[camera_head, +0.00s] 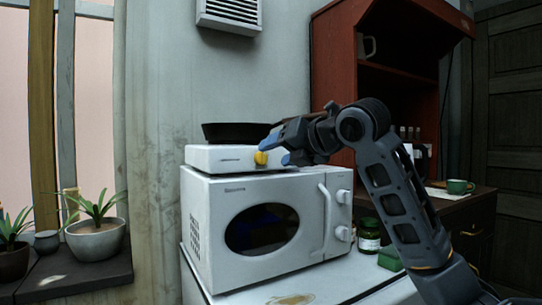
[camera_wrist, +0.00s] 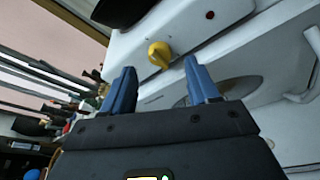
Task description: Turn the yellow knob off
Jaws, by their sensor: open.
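The yellow knob (camera_head: 260,158) is on the front of a white hot plate (camera_head: 215,157) that sits on top of a white microwave. In the wrist view the knob (camera_wrist: 159,54) shows ahead of and between my two blue fingertips, with a gap before it. My gripper (camera_head: 277,150) is open, just to the right of the knob and close to it in the head view. In the wrist view my gripper (camera_wrist: 158,78) has nothing between its fingers. A small red light (camera_wrist: 210,15) is on the hot plate's front panel.
A dark pan (camera_head: 236,132) sits on the hot plate. The microwave (camera_head: 265,228) below has a handle and knobs at its right. A red cabinet (camera_head: 335,60) stands behind my arm. A green jar (camera_head: 369,236) is beside the microwave. Potted plants (camera_head: 96,238) stand at left.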

